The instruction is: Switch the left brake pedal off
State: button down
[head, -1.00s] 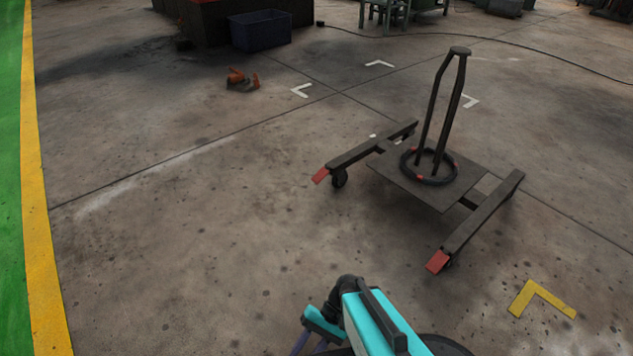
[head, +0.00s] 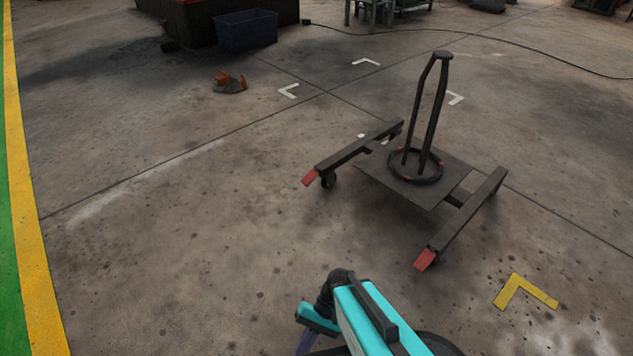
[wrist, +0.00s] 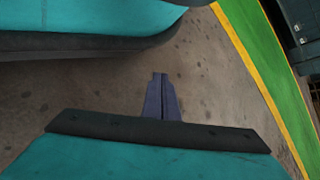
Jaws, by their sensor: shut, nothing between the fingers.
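The left brake pedal (head: 310,177) is a small red plate at the front end of the dark cart's left rail in the head view. The right brake pedal (head: 426,259) is a matching red plate on the right rail's front end. Both slope down toward the floor. The cart (head: 415,182) stands on casters and carries an upright handle frame. My gripper (wrist: 159,78) shows in the wrist view with its purple-grey fingers together and empty over bare floor. In the head view it is mostly cut off at the bottom edge, well apart from the cart.
A coiled dark hose with red marks (head: 415,178) lies on the cart's plate. A yellow floor corner mark (head: 525,288) is at right. An orange and grey object (head: 229,83) and a blue bin (head: 246,30) are farther back. Floor between me and the cart is clear.

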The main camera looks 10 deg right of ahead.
jog(key=s+d+r+n+h+p, duration=0.1)
jog(key=d+r+p, duration=0.3)
jog(key=r+p, duration=1.1)
jog(key=s+d+r+n+t+h+p, duration=0.1)
jog(key=d+r+h+p, duration=0.3)
jog(key=r+p, duration=1.2)
jog(key=s+d+r+h+p, duration=0.1)
jog(key=d+r+p, duration=0.5)
jog(key=r+p, duration=1)
jog(key=h+p, duration=0.1)
jog(key=p, duration=0.9)
jog(key=shift+d+n+h+p, duration=0.2)
jog(key=shift+n+h+p, duration=0.2)
jog(key=shift+s+r, duration=0.1)
jog(key=shift+a, duration=0.1)
